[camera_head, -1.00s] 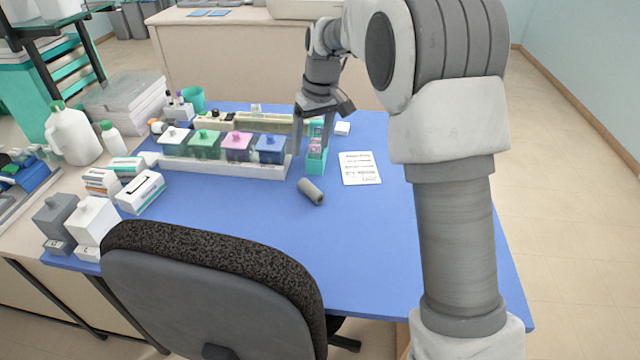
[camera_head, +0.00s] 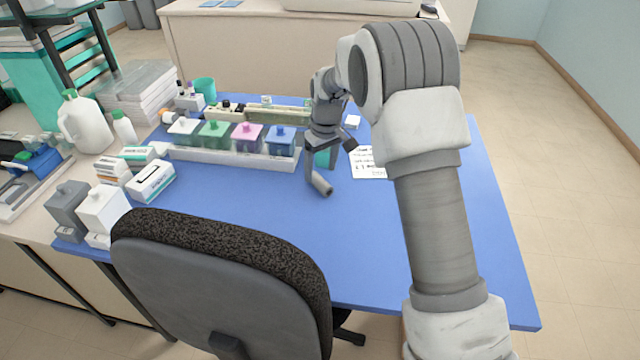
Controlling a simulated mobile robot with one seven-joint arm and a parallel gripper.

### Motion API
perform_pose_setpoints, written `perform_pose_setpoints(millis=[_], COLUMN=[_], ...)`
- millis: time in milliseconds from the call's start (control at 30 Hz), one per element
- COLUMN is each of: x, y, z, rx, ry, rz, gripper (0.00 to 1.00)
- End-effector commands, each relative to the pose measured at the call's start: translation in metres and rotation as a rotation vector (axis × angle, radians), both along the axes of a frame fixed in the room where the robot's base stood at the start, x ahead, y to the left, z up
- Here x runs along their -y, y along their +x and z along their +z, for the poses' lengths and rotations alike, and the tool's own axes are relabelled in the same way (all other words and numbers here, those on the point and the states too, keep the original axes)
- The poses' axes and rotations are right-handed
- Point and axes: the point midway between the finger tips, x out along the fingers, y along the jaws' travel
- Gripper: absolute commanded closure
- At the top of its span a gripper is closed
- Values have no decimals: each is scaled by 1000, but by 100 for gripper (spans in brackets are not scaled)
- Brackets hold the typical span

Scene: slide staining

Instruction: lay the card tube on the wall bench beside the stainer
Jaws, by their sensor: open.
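Lidded jars in a white tray (camera_head: 230,158) stand left of my gripper. A printed sheet (camera_head: 367,163) lies to its right. A dark chair (camera_head: 225,270) stands at the table's front. The table's middle and right front are clear, as is the floor on the right.

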Motion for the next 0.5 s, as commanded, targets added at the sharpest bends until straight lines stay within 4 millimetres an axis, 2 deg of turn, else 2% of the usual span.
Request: perform_pose_setpoints(millis=[300,500], x=[0,-1], y=[9,10], z=[-43,-48], rx=[-2,2], ry=[-1,-1], rz=[1,0], gripper=[23,23])
